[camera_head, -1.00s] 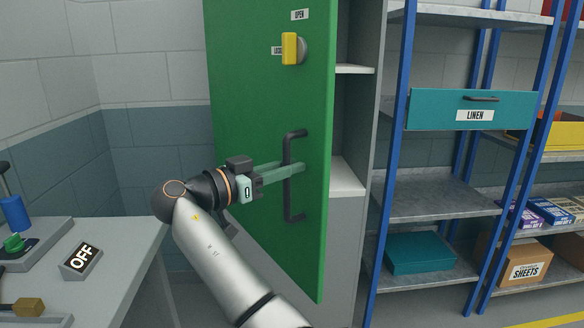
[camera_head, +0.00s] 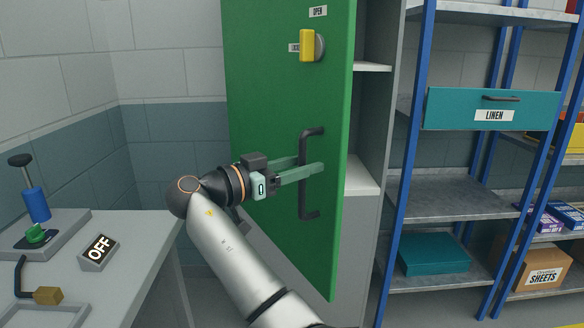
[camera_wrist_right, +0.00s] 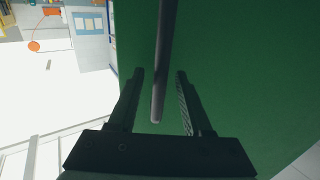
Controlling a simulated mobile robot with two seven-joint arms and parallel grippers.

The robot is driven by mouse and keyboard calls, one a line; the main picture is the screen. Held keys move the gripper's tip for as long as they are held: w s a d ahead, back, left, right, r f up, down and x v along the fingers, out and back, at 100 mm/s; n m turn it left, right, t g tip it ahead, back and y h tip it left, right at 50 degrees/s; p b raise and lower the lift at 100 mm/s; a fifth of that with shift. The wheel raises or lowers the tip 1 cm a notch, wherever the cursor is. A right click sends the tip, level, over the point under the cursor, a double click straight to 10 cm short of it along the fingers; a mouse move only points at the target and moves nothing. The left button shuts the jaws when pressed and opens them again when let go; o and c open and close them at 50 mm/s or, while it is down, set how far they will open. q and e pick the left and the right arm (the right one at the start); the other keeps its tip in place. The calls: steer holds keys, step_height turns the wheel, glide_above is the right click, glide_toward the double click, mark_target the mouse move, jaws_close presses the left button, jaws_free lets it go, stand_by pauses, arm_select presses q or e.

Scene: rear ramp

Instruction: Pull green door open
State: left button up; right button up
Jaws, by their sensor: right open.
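The green door (camera_head: 265,95) stands ajar on a grey cabinet, with shelves showing through the gap at its right. Its dark vertical bar handle (camera_head: 303,190) is on the door's right part. A yellow latch knob (camera_head: 308,46) sits above, between OPEN and a partly legible label. My right gripper (camera_head: 306,166) is open at the handle, its two fingers apart around the bar. In the right wrist view, the handle (camera_wrist_right: 164,60) lies between the open fingers, apart from both, against the green door (camera_wrist_right: 230,70). My left gripper is not in view.
A grey bench (camera_head: 145,240) with an OFF sign (camera_head: 98,250) and a blue-handled device (camera_head: 36,204) stands at left. Blue-post shelving with a teal LINEN drawer (camera_head: 540,108), a teal box (camera_head: 433,253) and a SHEETS carton (camera_head: 541,270) stands at right.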

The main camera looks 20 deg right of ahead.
steer(key=v, duration=0.7)
steer(key=shift+r, duration=0.1)
